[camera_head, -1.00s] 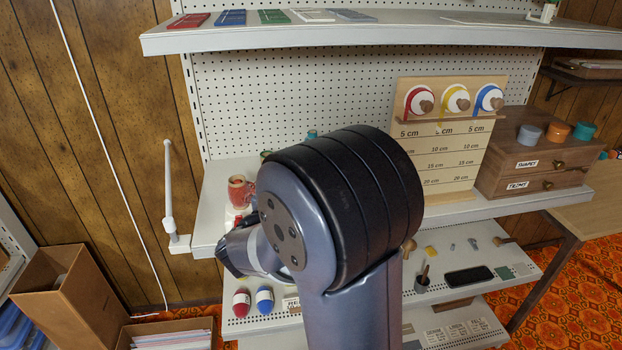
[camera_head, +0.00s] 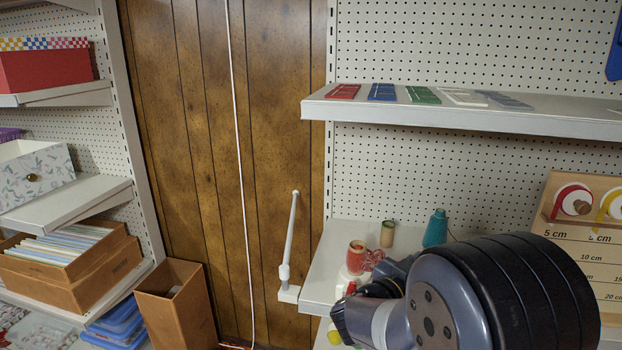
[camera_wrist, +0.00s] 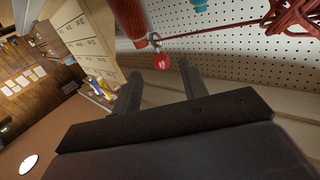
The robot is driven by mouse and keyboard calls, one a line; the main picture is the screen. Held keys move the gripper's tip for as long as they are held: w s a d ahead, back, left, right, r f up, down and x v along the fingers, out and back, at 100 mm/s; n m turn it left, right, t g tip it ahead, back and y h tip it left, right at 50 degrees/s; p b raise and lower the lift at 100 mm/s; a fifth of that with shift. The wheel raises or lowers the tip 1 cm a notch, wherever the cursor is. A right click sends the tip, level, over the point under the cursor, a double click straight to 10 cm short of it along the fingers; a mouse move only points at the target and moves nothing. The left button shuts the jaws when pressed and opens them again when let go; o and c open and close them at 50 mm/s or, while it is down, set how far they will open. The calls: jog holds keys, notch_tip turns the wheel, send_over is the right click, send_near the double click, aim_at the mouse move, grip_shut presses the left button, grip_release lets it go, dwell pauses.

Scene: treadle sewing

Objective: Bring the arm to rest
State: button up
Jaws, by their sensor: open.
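My arm's large dark joint (camera_head: 510,300) fills the lower right of the head view, in front of the shelf unit. Beyond it, my gripper is low at the middle shelf's left end, and its fingertips are not clear there. In the wrist view my gripper (camera_wrist: 160,90) has its two fingers spread apart, with nothing between them that I can see held. A small red ball-shaped end (camera_wrist: 161,62) shows just beyond the fingertips; I cannot tell its distance.
A red spool (camera_head: 357,256), a tan spool (camera_head: 388,235) and a teal cone (camera_head: 435,228) stand on the shelf near my arm. The upper shelf (camera_head: 450,117) overhangs. A white upright lever (camera_head: 290,240) stands at the left. Wood-panelled wall (camera_head: 180,150) lies further left.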

jog(key=x, duration=0.7)
jog(key=shift+p, duration=0.35)
jog(key=shift+w+d, duration=0.1)
jog(key=shift+w, duration=0.05)
jog(key=b+v, duration=0.1)
jog(key=v, duration=1)
jog(key=w+d+n+t+y+b, duration=0.1)
jog(key=w+d+n+t+y, duration=0.1)
jog(key=w+d, duration=0.6)
jog(key=shift+w+d+t+y, duration=0.3)
jog(key=shift+w+d+t, duration=0.1)
jog(key=shift+d, duration=0.05)
